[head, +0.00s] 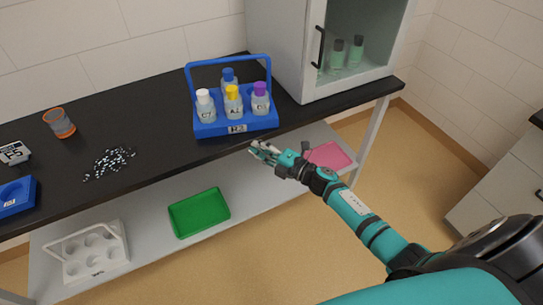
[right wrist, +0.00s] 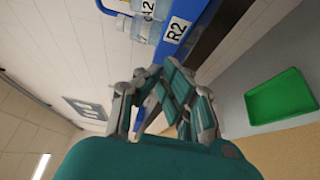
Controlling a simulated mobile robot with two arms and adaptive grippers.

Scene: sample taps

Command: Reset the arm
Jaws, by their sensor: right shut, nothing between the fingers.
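My right arm (head: 360,215) reaches in from the lower right in the head view. Its right gripper (head: 254,148) is shut and empty, just in front of the black bench edge and below the blue bottle carrier (head: 207,130). In the right wrist view the right gripper (right wrist: 160,80) shows with its fingers near the carrier's R2 label. The carrier stands on the bench and holds several bottles with white, yellow, blue and purple caps. My left gripper is not in view.
A glass-fronted cabinet (head: 285,50) stands on the bench at the right. An orange-rimmed cup (head: 60,124) and dark beads (head: 108,161) are at the left. A green tray (head: 199,212), pink tray (head: 330,155) and white rack (head: 88,252) sit on the lower shelf. Floor at the right is clear.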

